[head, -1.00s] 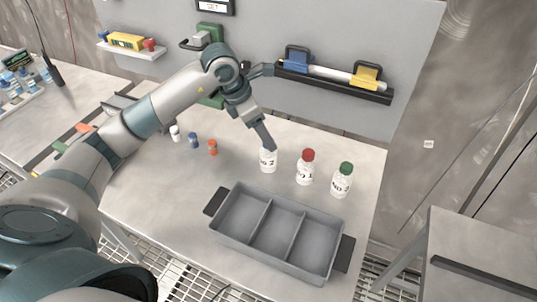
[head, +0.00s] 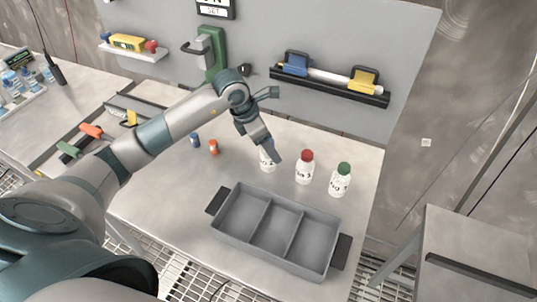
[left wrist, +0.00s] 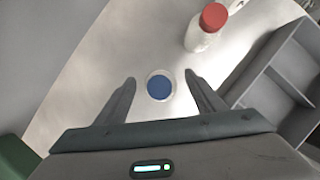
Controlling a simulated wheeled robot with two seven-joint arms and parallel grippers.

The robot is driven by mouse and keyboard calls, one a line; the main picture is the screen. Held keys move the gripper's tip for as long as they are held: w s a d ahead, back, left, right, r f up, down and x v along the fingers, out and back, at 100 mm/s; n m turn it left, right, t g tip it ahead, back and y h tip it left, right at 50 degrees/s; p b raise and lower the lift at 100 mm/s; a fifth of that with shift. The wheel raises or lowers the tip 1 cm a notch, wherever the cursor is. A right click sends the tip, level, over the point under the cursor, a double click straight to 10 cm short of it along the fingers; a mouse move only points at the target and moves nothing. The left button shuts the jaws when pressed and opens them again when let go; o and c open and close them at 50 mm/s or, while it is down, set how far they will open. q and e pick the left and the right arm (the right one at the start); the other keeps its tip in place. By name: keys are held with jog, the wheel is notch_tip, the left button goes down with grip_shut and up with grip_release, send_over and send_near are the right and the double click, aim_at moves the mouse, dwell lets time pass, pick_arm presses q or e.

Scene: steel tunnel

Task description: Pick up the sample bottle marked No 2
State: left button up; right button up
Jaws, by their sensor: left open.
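A white sample bottle (head: 266,164) stands on the workbench, partly hidden by my left gripper (head: 273,155). Its label seems to read No 2, though it is small. The left wrist view shows its blue cap (left wrist: 160,86) from above, between the spread fingers of my left gripper (left wrist: 160,82). The gripper is open, with a gap on both sides of the cap. A red-capped bottle (head: 304,168) and a green-capped bottle (head: 340,180) stand to the right. The red-capped one also shows in the left wrist view (left wrist: 206,28). My right gripper is not in view.
A grey three-compartment tray (head: 215,228) lies empty in front of the bottles. Small blue (head: 195,140) and orange (head: 213,147) items stand to the left. A wall panel (head: 345,45) with a tool rack (head: 330,82) rises behind.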

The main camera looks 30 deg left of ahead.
pick_arm(q)
grip_shut()
jog(key=shift+r, duration=0.1)
dwell(0.3)
jog(key=shift+w+r+b, duration=0.1)
jog(key=shift+r+b, duration=0.2)
jog(key=shift+r, duration=0.3)
notch_tip(320, 180, up, 7)
jog(key=shift+r+b, duration=0.1)
jog(key=shift+b, duration=1.1)
jog(key=shift+r, duration=0.8)
